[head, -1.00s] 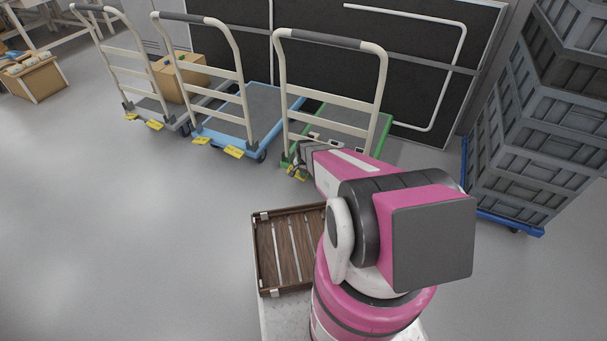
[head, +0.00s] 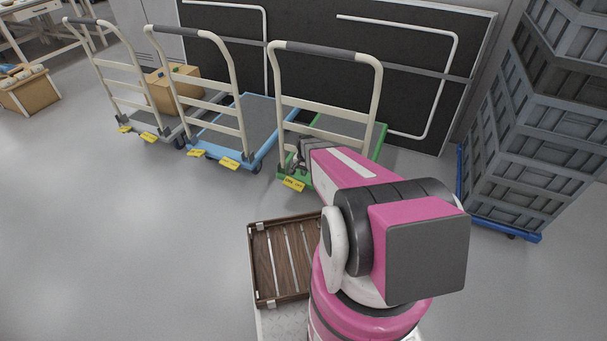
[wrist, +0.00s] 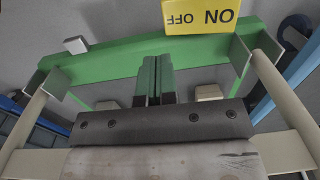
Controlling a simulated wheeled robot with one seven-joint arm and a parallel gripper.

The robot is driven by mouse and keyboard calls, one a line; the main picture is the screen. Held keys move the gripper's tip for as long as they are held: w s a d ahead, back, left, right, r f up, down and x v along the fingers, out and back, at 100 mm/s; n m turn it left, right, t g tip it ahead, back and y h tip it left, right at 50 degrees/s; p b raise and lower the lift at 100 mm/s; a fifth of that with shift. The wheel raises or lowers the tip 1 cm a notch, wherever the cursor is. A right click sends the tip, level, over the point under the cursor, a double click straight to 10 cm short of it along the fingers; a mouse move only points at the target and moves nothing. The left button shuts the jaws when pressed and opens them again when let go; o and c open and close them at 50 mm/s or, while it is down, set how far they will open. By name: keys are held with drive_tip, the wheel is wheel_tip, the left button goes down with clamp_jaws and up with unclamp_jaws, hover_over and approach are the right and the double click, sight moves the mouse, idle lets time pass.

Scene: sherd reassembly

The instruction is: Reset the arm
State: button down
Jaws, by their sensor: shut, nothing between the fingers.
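My arm is raised in the head view, bent at a pink and black joint, with its far end in front of the green cart (head: 377,152). My gripper (head: 303,152) shows only in part there, beyond the pink forearm. In the wrist view my gripper (wrist: 154,62) has its two narrow fingers side by side, shut and empty. Behind them is the green cart's frame (wrist: 105,60), with its yellow ON/OFF label (wrist: 200,15) at the top. I see no contact between fingers and cart, though the gap is hard to judge.
A brown slatted wooden tray (head: 262,301) lies left of my arm's base. A blue cart (head: 262,125) and a grey cart stand farther left, near a cardboard box (head: 180,93). Stacked grey crates (head: 535,130) stand at the right. The floor at left is open.

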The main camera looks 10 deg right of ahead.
drive_tip(key=s+a+r+n, duration=0.1)
drive_tip(key=s+r+n, duration=0.2)
drive_tip(key=s+r, duration=0.6)
drive_tip(key=s+a+r+n, duration=0.2)
drive_tip(key=s+r, duration=0.6)
drive_tip(key=r, duration=0.8)
drive_tip(key=shift+s+a+n, duration=0.25)
drive_tip(key=shift+s+n, duration=0.15)
drive_tip(key=shift+n, duration=0.7)
